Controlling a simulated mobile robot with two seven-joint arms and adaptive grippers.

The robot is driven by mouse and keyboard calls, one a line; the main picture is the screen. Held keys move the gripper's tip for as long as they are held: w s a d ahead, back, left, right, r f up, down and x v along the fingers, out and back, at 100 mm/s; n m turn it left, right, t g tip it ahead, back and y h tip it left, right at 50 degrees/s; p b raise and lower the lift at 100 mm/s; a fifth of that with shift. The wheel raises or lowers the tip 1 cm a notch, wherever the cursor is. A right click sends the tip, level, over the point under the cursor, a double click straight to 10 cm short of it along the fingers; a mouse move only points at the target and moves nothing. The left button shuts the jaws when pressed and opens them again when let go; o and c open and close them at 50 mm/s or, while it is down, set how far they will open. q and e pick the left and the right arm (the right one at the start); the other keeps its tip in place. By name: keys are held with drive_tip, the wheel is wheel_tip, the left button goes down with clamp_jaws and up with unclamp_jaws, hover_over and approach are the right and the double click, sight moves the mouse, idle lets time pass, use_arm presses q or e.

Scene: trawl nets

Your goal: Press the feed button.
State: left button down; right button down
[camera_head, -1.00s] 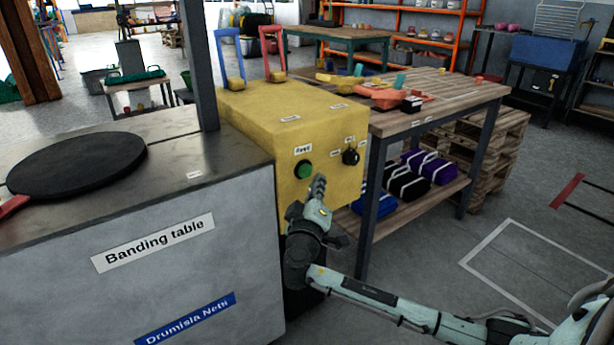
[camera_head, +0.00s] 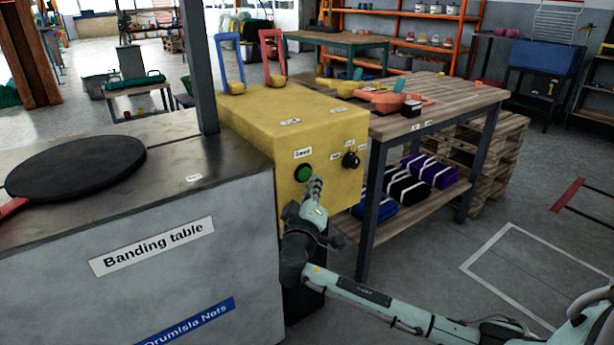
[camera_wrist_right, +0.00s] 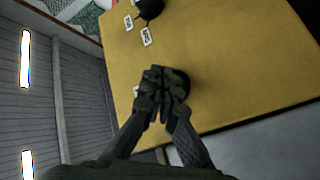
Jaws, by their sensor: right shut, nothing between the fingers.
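The green round feed button (camera_head: 303,173) is on the front face of the yellow machine box (camera_head: 262,150), under a small white label. A black knob (camera_head: 351,159) sits to its right, and it also shows in the right wrist view (camera_wrist_right: 149,8). My right gripper (camera_head: 314,182) is shut and empty, with its fingertips just right of and slightly below the button in the head view. In the right wrist view the closed fingertips (camera_wrist_right: 158,76) lie over the yellow face and largely hide the button. I cannot tell whether they touch it. My left gripper is not in view.
The grey banding table (camera_head: 235,200) with a black disc (camera_head: 78,167) stands left of the box. A wooden workbench (camera_head: 450,100) with bags on its lower shelf stands right. Floor at right is open.

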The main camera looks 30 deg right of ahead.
idle(0.7)
drive_tip(key=shift+w+b, duration=0.35)
drive_tip(key=shift+w, duration=0.1)
drive_tip(key=shift+w+a+b, duration=0.1)
drive_tip(key=shift+w+b, duration=0.25)
drive_tip(key=shift+w, duration=0.2)
idle(0.6)
drive_tip(key=shift+s, duration=1)
drive_tip(key=shift+s+d+p, duration=0.15)
drive_tip(key=shift+s+p, duration=0.1)
drive_tip(key=shift+s, duration=1)
drive_tip(key=shift+s+d+p, duration=0.15)
drive_tip(key=shift+s+p, duration=0.1)
drive_tip(key=shift+s, duration=1)
